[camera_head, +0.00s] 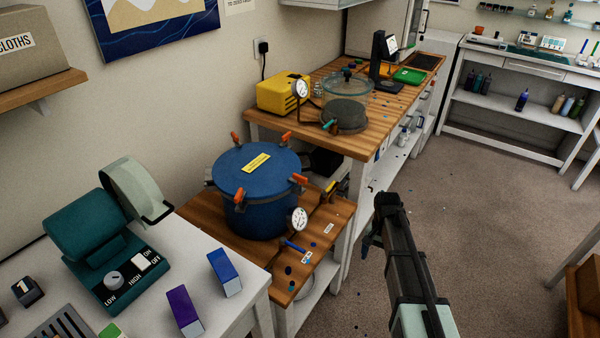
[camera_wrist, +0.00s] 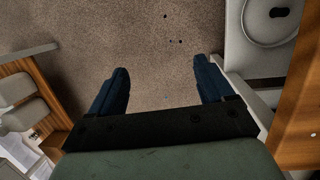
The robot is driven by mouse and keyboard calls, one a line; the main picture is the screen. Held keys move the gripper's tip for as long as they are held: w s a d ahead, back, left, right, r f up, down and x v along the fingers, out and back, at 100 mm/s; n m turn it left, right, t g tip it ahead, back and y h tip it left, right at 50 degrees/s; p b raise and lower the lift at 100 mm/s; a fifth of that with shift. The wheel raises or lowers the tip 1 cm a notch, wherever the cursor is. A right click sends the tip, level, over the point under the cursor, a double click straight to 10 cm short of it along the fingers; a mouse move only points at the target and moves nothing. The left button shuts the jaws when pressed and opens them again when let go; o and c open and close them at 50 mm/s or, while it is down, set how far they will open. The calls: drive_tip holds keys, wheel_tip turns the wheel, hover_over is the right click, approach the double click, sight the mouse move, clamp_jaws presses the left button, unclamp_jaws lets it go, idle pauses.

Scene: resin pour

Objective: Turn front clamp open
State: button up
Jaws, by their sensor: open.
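A blue pressure pot (camera_head: 258,215) with a blue lid (camera_head: 235,165) stands on the low wooden bench. Orange-handled clamps sit around its rim: a near one (camera_head: 240,197), a right one (camera_head: 299,178), and two at the back, one at the left (camera_head: 234,138) and one at the right (camera_head: 286,137). I cannot tell for sure which is called front. My gripper (camera_head: 372,240) hangs right of the pot, over the floor and apart from every clamp. In the wrist view my gripper (camera_wrist: 162,72) is open and empty, its dark blue fingers spread above the carpet.
A gauge (camera_head: 299,219) and a blue-handled valve (camera_head: 293,246) are at the pot's right front. A taller bench (camera_head: 400,115) stands behind, with a yellow compressor (camera_head: 283,93) and clear chamber (camera_head: 346,100). A white table (camera_head: 235,310) is at front left. Carpet (camera_head: 470,200) lies open at right.

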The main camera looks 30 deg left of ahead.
drive_tip(key=w+a+r, duration=0.2)
drive_tip(key=a+r, duration=0.7)
drive_tip(key=r, duration=0.1)
wheel_tip(320, 180, up, 28)
drive_tip(key=t+y, duration=0.1)
drive_tip(key=t, duration=0.1)
hover_over(300, 175)
wheel_tip(300, 175, down, 13)
drive_tip(key=shift+f, duration=0.1)
drive_tip(key=shift+c, duration=0.2)
drive_tip(key=c, duration=1)
